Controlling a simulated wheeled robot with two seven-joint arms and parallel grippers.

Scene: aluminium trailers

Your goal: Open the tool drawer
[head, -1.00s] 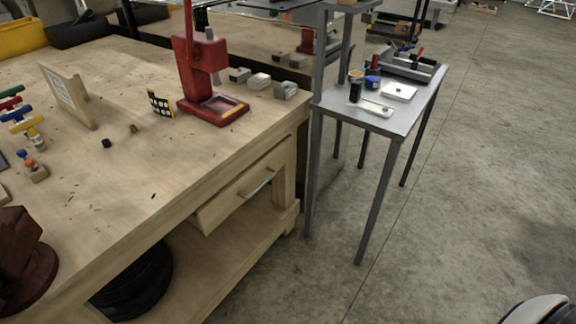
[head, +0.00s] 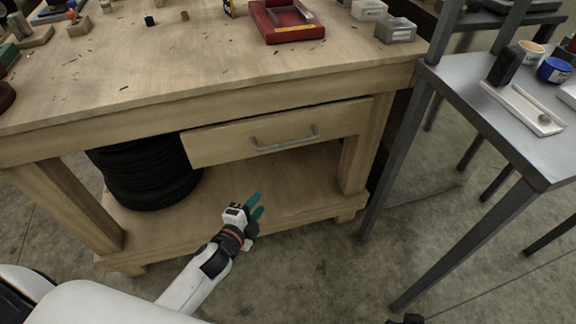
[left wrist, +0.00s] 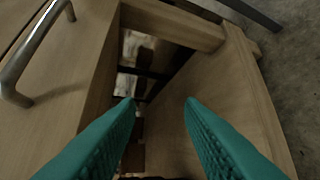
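The tool drawer (head: 270,132) is a wooden front under the workbench top, with a grey metal bar handle (head: 285,141). It looks shut or nearly so; I cannot tell exactly. My left gripper (head: 257,207) has teal fingers and is below and in front of the handle, apart from it. In the left wrist view the fingers (left wrist: 160,100) are spread and empty, and the handle (left wrist: 32,58) is at the upper left beside them.
The wooden workbench (head: 180,75) has a lower shelf (head: 285,185) with black tyres (head: 148,172). A grey metal table (head: 495,105) stands close on the right. The concrete floor (head: 300,275) before the bench is clear.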

